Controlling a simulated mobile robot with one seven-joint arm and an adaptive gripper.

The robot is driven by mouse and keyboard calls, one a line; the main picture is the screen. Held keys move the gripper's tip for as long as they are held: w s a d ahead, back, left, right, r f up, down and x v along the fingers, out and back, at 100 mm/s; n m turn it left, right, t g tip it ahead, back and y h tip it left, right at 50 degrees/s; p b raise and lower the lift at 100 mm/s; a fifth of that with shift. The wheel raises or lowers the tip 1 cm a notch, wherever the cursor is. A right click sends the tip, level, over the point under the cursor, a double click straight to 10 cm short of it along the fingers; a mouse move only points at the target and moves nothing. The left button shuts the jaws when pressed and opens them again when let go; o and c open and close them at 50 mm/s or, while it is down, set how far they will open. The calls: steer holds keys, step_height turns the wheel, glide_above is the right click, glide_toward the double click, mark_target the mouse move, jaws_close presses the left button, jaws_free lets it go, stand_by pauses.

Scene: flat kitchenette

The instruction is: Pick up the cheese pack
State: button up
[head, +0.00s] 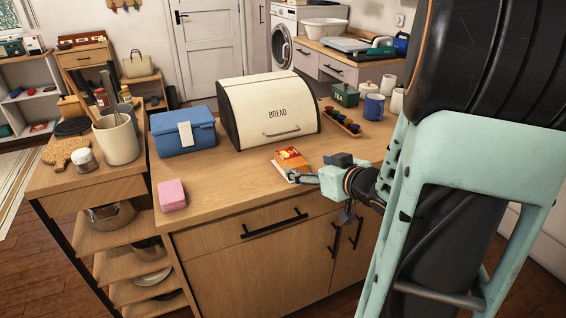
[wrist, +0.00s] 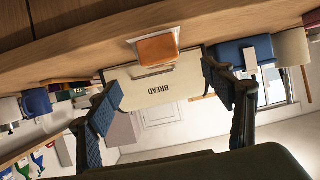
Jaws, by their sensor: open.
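The cheese pack (head: 290,160), an orange block with a red and yellow label and a pale edge, lies on the wooden counter in front of the bread box. In the wrist view, which is upside down, its orange face (wrist: 157,47) shows ahead between the fingers, near the top. My gripper (head: 297,174) is at the pack's near right side, low over the counter. In the wrist view my gripper (wrist: 163,82) has its fingers spread wide with nothing held between them. I cannot tell whether a finger touches the pack.
The cream bread box (head: 277,112) stands behind the pack. A tray of small coloured items (head: 341,121) is behind to the right. A blue box (head: 183,132) and a pink block (head: 172,195) are to the left. The counter (head: 235,190) between pink block and pack is clear.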

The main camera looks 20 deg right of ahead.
mark_target(291, 161)
steer(key=b+x, duration=0.1)
steer(key=x, duration=0.4)
steer(key=b+x, duration=0.1)
steer(key=x, duration=0.4)
steer(key=shift+a+f+b, duration=0.1)
steer(key=shift+f+b, duration=0.15)
steer(key=shift+b, duration=0.15)
steer(key=shift+w, duration=0.25)
steer(key=c, duration=1.6)
